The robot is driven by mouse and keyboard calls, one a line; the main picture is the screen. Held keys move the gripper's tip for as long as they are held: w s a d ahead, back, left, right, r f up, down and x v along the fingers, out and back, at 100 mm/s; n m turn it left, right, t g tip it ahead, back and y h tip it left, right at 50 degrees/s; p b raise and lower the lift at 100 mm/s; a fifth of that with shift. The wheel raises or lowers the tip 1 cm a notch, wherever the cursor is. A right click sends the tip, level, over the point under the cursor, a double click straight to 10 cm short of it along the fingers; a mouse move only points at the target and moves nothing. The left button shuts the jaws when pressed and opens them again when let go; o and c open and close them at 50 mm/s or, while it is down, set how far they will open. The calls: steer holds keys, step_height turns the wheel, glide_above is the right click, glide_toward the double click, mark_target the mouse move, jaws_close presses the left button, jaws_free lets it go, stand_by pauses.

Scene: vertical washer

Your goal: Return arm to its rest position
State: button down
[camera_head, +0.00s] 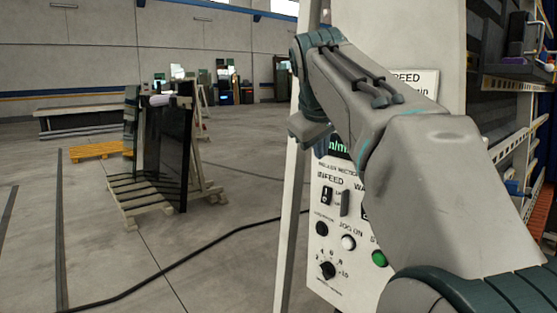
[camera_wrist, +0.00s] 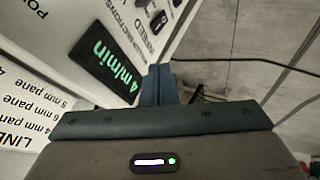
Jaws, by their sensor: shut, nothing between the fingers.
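My arm reaches up and across the right half of the head view, in front of the white control panel (camera_head: 326,230) of the washer. My gripper (camera_wrist: 158,70) shows in the wrist view with its two dark fingers together and nothing between them. In the wrist view the green display (camera_wrist: 115,72), reading 4 m/min, lies just left of the fingers. I cannot tell whether the fingers touch the panel.
The panel carries a green button (camera_head: 379,259), a white button (camera_head: 348,243) and a black dial (camera_head: 327,270). Dark glass panes stand on a wooden rack (camera_head: 133,207) at the left. A black cable (camera_head: 190,262) crosses the floor. The washer's yellow frame (camera_head: 512,84) is at the right.

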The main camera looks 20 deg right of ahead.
steer(key=s+a+f+m+g+y, duration=0.1)
steer(key=s+a+f, duration=0.2)
steer(key=s+f, duration=0.3)
steer(key=s+a+f+m+g+y, duration=0.1)
steer(key=s+a+f, duration=0.3)
steer(key=f, duration=1.1)
steer(key=s+a+f+m+g+y, duration=0.1)
steer(key=s+a+f, duration=0.3)
steer(key=s+f, duration=0.6)
steer(key=shift+f+y, duration=0.4)
steer(key=shift+f, duration=0.45)
steer(key=shift+s+a, duration=0.1)
steer(key=shift+s, duration=0.05)
